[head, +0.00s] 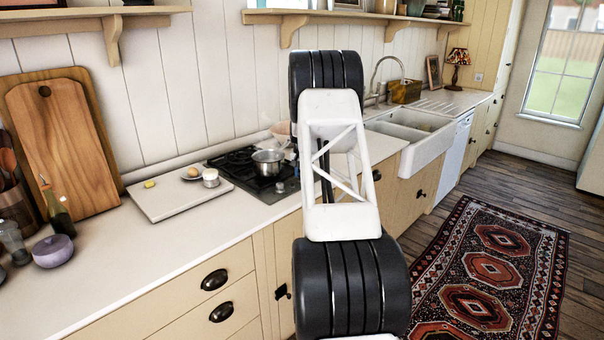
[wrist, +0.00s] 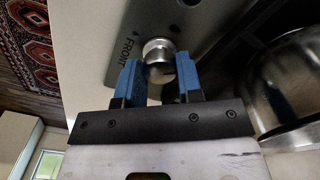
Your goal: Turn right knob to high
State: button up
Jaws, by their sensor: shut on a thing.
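The wrist view shows a round metal knob (wrist: 158,48) on the cooktop's metal panel (wrist: 196,40), beside the printed word FRONT. My gripper (wrist: 159,66) has its two blue fingers on either side of this knob and is shut on it. The frames do not show clearly whether this is the right knob, or its setting. In the head view the black gas cooktop (head: 240,163) is set in the white counter. My arm hides its right part, my gripper and the knobs there.
A metal pot (head: 268,162) stands on the cooktop; its side also shows close to my gripper in the wrist view (wrist: 290,85). Left of the cooktop lies a white board (head: 165,205) with a small white jar (head: 211,178). A white sink (head: 428,150) is to the right.

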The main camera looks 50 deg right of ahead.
jog(key=n, duration=0.4)
jog(key=shift+n, duration=0.3)
jog(key=n, duration=0.5)
dwell(0.4)
jog(key=o, duration=0.9)
jog(key=shift+r, duration=3.9)
